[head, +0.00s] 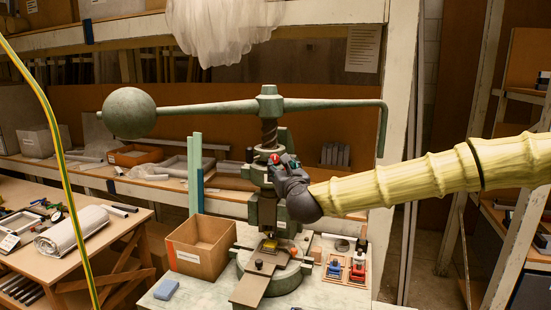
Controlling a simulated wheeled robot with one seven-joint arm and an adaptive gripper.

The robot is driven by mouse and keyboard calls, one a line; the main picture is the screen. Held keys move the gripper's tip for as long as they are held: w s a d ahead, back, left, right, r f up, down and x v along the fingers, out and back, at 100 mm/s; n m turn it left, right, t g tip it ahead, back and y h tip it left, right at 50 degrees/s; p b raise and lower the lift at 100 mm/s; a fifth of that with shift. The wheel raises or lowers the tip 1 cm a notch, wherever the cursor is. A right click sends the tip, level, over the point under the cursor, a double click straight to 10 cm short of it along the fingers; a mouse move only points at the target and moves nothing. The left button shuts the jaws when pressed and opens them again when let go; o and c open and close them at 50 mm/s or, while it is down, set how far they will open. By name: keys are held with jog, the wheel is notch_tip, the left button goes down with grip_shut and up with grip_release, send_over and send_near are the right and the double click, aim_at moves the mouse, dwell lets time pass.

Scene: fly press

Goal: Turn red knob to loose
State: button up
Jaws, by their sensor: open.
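The red knob (275,158) shows as a small red spot on the screw column of the green fly press (268,205). My gripper (282,165) reaches in from the right at the end of my yellow-sleeved arm. Its dark fingers are right at the knob and partly cover it. The fingers look apart; whether they touch the knob I cannot tell. How far the knob is turned is too small to see.
The press's long bar with a round weight (130,112) spans above, its handle (383,130) hanging at right. A cardboard box (200,247), a blue block (166,289) and a small tray with red and blue items (345,268) surround the press base. A yellow-green cable (62,160) hangs left.

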aim_at(275, 159)
jog(key=p+x, duration=0.4)
jog(key=x, duration=0.5)
jog(key=shift+f, duration=0.1)
jog(key=c, duration=1)
